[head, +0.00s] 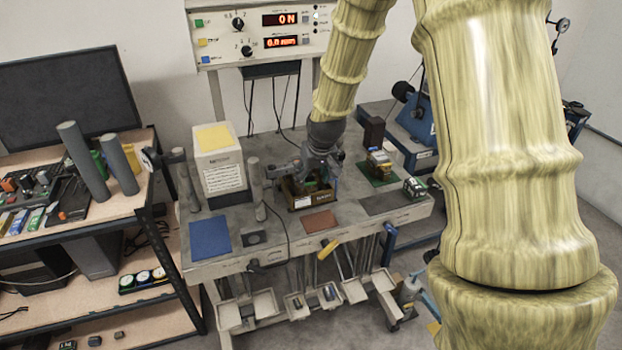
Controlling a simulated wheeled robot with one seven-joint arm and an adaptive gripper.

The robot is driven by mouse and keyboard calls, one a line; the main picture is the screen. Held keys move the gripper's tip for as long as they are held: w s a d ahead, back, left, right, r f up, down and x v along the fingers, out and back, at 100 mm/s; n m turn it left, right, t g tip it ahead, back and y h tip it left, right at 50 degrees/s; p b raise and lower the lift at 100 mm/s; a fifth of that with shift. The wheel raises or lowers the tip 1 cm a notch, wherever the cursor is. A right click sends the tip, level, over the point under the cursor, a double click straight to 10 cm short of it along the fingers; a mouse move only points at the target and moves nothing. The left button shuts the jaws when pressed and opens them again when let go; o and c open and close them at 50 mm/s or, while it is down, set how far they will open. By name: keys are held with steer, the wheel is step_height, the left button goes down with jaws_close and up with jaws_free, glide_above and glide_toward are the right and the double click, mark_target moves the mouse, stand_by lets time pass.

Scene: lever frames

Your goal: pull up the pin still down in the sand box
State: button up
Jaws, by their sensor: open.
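A small brown box (300,203) with a pale label on its front stands on the grey workbench; it appears to be the sand box. My gripper (316,183) reaches down from above and is open at the back right part of this box. The fingers and the inside of the box are dark and small in the picture. I cannot make out a single pin, nor whether the fingers touch one.
On the bench are a blue mat (209,237), a white box with a yellow top (217,170), a grey post (256,190), a reddish mat (320,221) and a green-based device (379,165). A yellow lever (328,249) sticks out at the front edge. A control panel (262,32) stands behind.

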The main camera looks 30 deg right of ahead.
mark_target(311, 183)
steer(key=shift+p+x, duration=0.45)
steer(key=shift+x, duration=1.3)
